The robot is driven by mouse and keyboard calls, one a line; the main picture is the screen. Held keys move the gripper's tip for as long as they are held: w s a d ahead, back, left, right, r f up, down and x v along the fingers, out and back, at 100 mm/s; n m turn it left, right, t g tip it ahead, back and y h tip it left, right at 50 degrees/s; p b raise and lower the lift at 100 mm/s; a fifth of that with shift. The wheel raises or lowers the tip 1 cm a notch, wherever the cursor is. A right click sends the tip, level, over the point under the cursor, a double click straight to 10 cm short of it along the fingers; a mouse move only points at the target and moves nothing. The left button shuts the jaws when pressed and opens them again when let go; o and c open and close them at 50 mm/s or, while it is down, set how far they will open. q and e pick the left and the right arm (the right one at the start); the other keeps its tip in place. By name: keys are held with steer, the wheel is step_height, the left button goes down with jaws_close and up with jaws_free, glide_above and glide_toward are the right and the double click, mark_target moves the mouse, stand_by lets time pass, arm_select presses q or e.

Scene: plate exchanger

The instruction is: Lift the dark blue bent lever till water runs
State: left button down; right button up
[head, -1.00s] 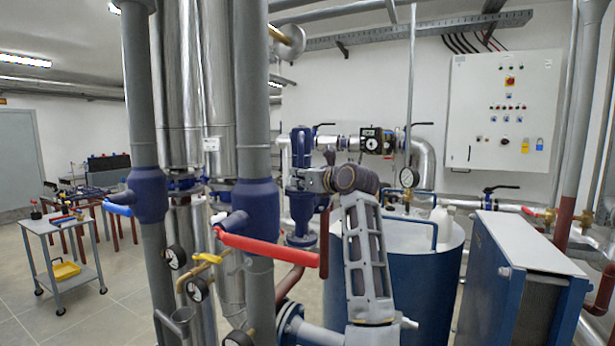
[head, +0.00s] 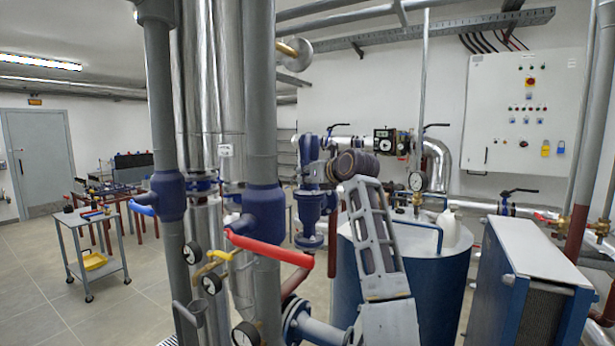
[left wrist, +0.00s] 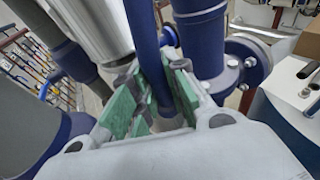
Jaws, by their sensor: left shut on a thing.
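The dark blue bent lever (left wrist: 146,45) shows in the left wrist view as a smooth bar running down between the green finger pads. My left gripper (left wrist: 158,92) is shut on it, with pads on both sides of the bar. In the head view my left gripper (head: 317,172) is beside the dark blue valve body (head: 307,207), behind the grey pipes. There the lever is hard to separate from the other dark blue parts, and my wrist hides some of them. I see no running water in either view. My right gripper is not in view.
A red-handled valve (head: 268,248) and a blue-handled valve (head: 142,208) sit on the grey pipes at left. A blue tank (head: 440,285) stands behind my arm, a plate exchanger (head: 535,255) at right. A cart (head: 95,245) stands on open floor.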

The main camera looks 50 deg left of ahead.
arm_select(q)
steer(key=shift+r, duration=0.2)
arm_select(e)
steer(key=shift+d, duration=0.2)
arm_select(q)
steer(key=c, duration=1.4)
jaws_free()
steer(key=shift+d, duration=0.15)
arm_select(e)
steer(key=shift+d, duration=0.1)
arm_select(q)
steer(key=shift+f, duration=0.1)
steer(key=shift+d, duration=0.1)
steer(key=v, duration=1.1)
steer(key=shift+d, duration=0.4)
steer(key=shift+w, duration=0.1)
